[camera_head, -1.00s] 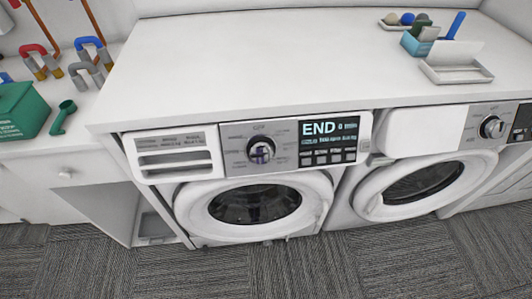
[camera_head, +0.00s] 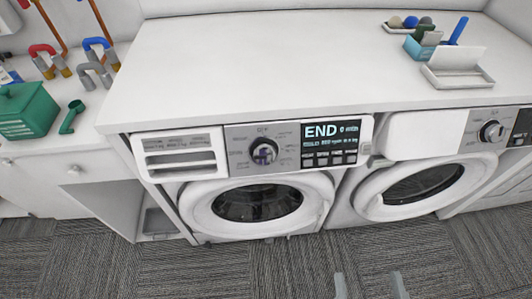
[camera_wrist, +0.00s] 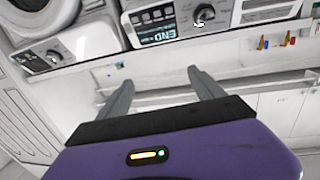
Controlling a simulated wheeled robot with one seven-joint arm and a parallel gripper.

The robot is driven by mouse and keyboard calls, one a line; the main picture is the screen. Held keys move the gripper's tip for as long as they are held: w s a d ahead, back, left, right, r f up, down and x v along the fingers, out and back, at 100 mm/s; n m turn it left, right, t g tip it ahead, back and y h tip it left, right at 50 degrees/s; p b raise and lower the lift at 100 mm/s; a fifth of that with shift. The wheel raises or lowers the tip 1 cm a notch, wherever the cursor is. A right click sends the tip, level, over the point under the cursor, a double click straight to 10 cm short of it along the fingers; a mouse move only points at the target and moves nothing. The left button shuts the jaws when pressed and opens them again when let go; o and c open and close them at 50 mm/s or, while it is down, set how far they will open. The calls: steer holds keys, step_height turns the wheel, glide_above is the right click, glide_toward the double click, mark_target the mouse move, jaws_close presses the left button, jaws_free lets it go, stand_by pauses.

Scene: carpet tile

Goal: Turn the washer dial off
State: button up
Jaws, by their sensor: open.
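The washer (camera_head: 185,203) stands under the white counter, left of a second machine. In the wrist view the scene is turned over, and the dial (camera_wrist: 204,13) shows near the top edge, beyond the fingers. My gripper (camera_wrist: 158,88) is open and empty, with its two grey fingers apart. Its fingertips (camera_head: 370,284) also show at the bottom edge of the head view, in front of and below the machines, apart from the dial.
A second machine (camera_head: 405,190) with its own dial (camera_head: 492,131) stands to the right. The counter (camera_head: 270,60) overhangs the panels. A green box (camera_head: 28,110) and pipes stand at the left; a white tray (camera_head: 457,78) lies on the counter. The carpet (camera_head: 250,265) in front is clear.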

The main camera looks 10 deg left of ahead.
mark_target(265, 157)
steer(key=w+a+r+n+g+y+p, duration=0.1)
steer(key=w+a+n+y+p, duration=0.15)
steer(key=w+a, duration=0.75)
steer(key=w+a+r+n+g+y+p, duration=0.15)
steer(key=w+a+n, duration=0.25)
steer(key=w+a, duration=0.55)
steer(key=w+a+f, duration=0.1)
steer(key=w+f, duration=0.1)
steer(key=f, duration=0.1)
steer(key=w+a+f+g+h, duration=0.1)
steer(key=w+f, duration=0.2)
steer(key=w+a+f+n+g, duration=0.1)
steer(key=w+f, duration=0.1)
steer(key=w, duration=0.1)
steer(key=shift+a+f+h, duration=0.25)
steer(key=shift+f+h, duration=0.05)
steer(key=shift+f, duration=0.1)
steer(key=shift+s, duration=0.1)
steer(key=c, duration=1.4)
